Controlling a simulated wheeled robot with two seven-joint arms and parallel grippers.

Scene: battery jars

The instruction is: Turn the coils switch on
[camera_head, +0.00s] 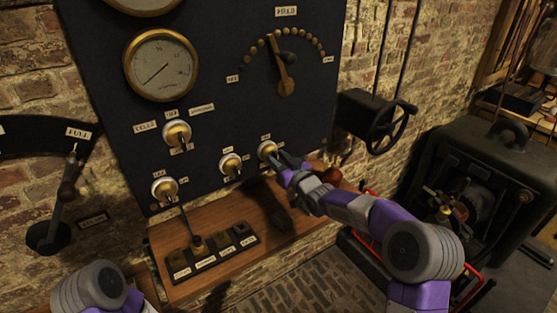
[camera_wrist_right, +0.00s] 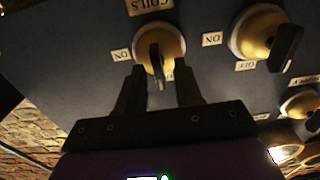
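The coils switch is a round brass knob with a dark lever (camera_wrist_right: 155,62), under the COILS plate (camera_wrist_right: 150,5) in the right wrist view. An ON plate (camera_wrist_right: 121,55) sits to its left; another plate below it is mostly hidden by a finger. The lever points down toward my gripper in that view, not toward ON. My right gripper (camera_wrist_right: 158,90) is open, with one finger on each side of the lever and a gap visible. In the head view the brass switch (camera_head: 267,149) shows just beyond my right gripper (camera_head: 282,167). My left gripper is out of view.
More brass switches (camera_head: 230,163) (camera_head: 165,188) (camera_head: 177,133) sit on the dark panel (camera_head: 215,100). A dial lever (camera_head: 283,72) and a gauge (camera_head: 160,65) are above. A wooden shelf (camera_head: 205,285) juts out below. A black handwheel (camera_head: 388,123) stands to the right.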

